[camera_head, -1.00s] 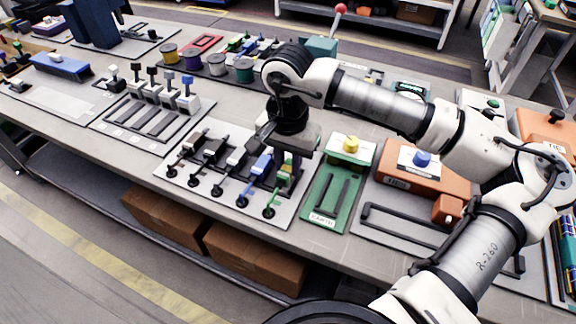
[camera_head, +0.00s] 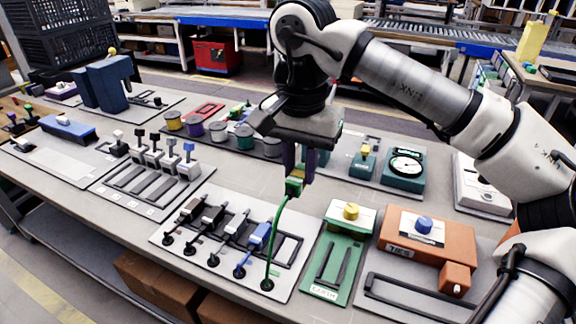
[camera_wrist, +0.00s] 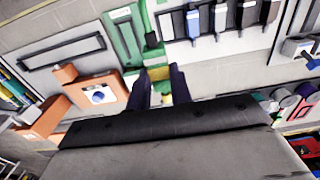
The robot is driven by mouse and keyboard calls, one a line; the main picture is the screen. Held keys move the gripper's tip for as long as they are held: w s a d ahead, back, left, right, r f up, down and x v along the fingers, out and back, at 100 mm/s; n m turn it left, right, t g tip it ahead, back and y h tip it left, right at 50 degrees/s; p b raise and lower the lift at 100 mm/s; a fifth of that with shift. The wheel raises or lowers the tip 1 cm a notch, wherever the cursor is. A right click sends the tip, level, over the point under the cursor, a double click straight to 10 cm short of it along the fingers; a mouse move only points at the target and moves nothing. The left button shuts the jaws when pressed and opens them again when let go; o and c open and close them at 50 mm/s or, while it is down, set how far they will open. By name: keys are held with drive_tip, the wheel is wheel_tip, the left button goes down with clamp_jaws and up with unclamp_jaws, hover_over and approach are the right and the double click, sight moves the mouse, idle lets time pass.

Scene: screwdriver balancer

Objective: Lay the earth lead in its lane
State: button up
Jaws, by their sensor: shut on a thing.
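My gripper (camera_head: 297,172) is shut on the green-and-yellow end of the earth lead (camera_head: 295,187) and holds it above the bench. The lead's green cable (camera_head: 274,240) runs down to a round black anchor at the front right of the white lead board (camera_head: 200,262). Other leads with black, white and blue heads lie on that board. The green earth plate (camera_head: 318,287), labelled EARTH, lies just right of the board. Its lane (camera_head: 328,264) between two dark rails looks empty. In the wrist view, the yellow lead end (camera_wrist: 159,73) sits between my fingers, near the green plate (camera_wrist: 121,14).
A green block with a yellow knob (camera_head: 351,211) stands behind the lane. An orange box with a blue knob (camera_head: 425,236) is to its right, beside a dark rail frame. Wire spools (camera_head: 218,133) and a round dial gauge (camera_head: 406,165) stand farther back.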

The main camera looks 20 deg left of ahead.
drive_tip(key=d+f+b, duration=0.2)
drive_tip(key=f, duration=0.3)
drive_tip(key=d+f+b, duration=0.3)
drive_tip(key=f, duration=0.3)
drive_tip(key=d+f+b, duration=0.2)
drive_tip(key=d+f, duration=0.1)
drive_tip(key=f, duration=0.2)
drive_tip(key=shift+s+f, duration=0.25)
drive_tip(key=shift+s, duration=0.15)
drive_tip(key=shift+f+b, duration=0.6)
drive_tip(key=shift+b, duration=0.2)
drive_tip(key=o, duration=1)
wheel_tip(320, 180, up, 14)
drive_tip(key=shift+f+p, duration=0.1)
drive_tip(key=shift+p, duration=0.6)
